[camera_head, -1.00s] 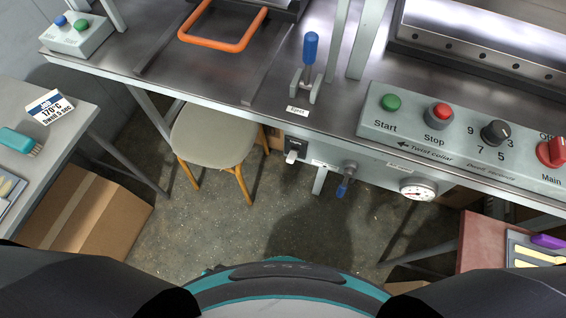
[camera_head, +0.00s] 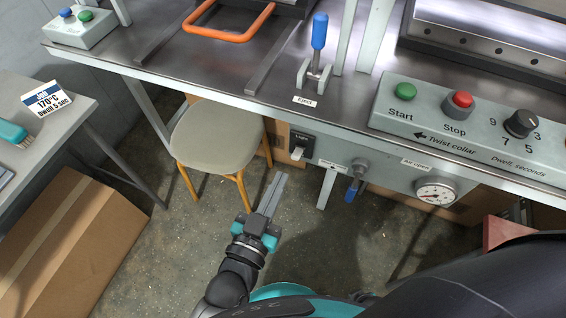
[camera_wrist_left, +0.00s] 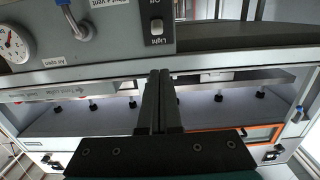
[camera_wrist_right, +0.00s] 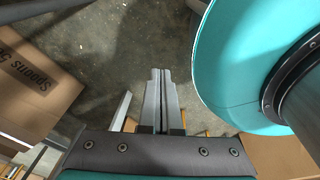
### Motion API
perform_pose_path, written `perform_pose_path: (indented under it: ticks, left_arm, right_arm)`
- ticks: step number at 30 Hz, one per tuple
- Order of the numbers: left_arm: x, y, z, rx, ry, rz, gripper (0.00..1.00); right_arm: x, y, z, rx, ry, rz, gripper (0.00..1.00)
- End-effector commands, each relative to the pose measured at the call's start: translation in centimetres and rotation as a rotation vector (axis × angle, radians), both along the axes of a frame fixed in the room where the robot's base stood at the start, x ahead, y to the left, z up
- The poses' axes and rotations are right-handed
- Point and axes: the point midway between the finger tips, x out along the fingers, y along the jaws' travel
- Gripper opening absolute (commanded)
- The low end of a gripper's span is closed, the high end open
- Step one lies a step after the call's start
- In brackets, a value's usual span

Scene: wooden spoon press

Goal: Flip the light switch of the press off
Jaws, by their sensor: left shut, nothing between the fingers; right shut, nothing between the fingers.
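The light switch (camera_head: 298,152) is a white lever on a dark plate in the press's front panel, under the table edge. In the left wrist view the switch (camera_wrist_left: 157,28) appears near the top, upside down, with "Light" and "Off" lettering. My left gripper (camera_head: 280,176) is shut and empty, in front of and below the switch, pointing up toward it and apart from it. Its fingers (camera_wrist_left: 160,73) end just under the switch in that picture. My right gripper (camera_wrist_right: 160,72) is shut and empty over the floor; the head view shows only its dark arm.
A stool (camera_head: 216,138) stands left of the switch. A blue-handled valve (camera_head: 354,185) and a gauge (camera_head: 436,191) sit to its right on the panel. The control box (camera_head: 470,130) is above. A cardboard box (camera_head: 75,230) lies on the floor at left.

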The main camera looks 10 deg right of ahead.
Motion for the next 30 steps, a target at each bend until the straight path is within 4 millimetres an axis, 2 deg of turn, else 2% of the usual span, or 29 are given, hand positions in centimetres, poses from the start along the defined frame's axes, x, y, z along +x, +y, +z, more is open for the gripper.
perform_pose_path:
  ticks: [5,17,25,27,30]
  left_arm:
    - [-0.1,-0.3,1.2,-0.021,-0.026,-0.004,0.00]
    - [0.5,-0.7,1.1,-0.022,-0.026,-0.002,0.00]
    - [4.5,-3.4,0.9,-0.027,-0.029,-0.001,0.00]
    - [5.4,-4.0,0.8,-0.023,-0.028,-0.001,0.00]
    - [6.6,-4.8,0.8,-0.023,-0.025,-0.003,0.00]
  right_arm:
    - [0.4,-0.6,-0.2,-0.008,-0.007,0.001,0.00]
    - [0.7,-0.5,-0.4,-0.006,-0.011,-0.001,0.00]
    - [1.7,-0.5,-2.6,-0.004,-0.029,-0.007,0.00]
    - [3.9,-1.1,-2.5,-0.012,-0.059,-0.008,0.00]
    - [5.0,-0.8,-2.4,-0.011,-0.063,-0.008,0.00]
